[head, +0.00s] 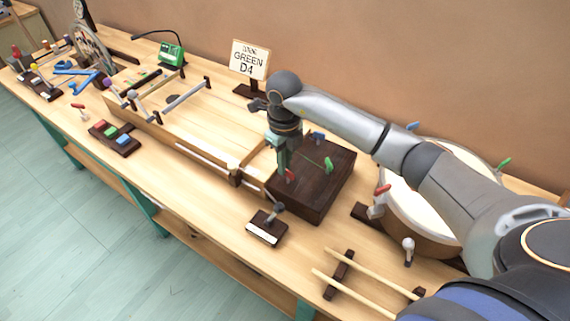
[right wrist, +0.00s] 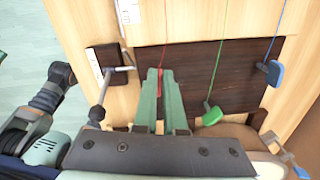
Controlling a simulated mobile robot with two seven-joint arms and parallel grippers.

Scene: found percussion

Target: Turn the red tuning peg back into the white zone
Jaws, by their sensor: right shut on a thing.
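The red tuning peg (head: 290,175) stands on the dark wooden peg block (head: 313,205), at the end of the red string. My right gripper (head: 284,168) comes down over this peg and is shut on it. In the right wrist view its green fingers (right wrist: 168,85) hide most of the peg, and only a thin red part (right wrist: 160,74) shows between them. The peg's exact angle is hidden. I cannot make out a white zone around the peg. My left gripper is not seen.
A green peg (head: 328,164) and a blue peg (head: 318,137) stand close by on the same block. A small dark stand with a white plate (head: 262,235) and a grey rod is just in front. A drum (head: 425,205) stands to the right, beneath my right arm.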

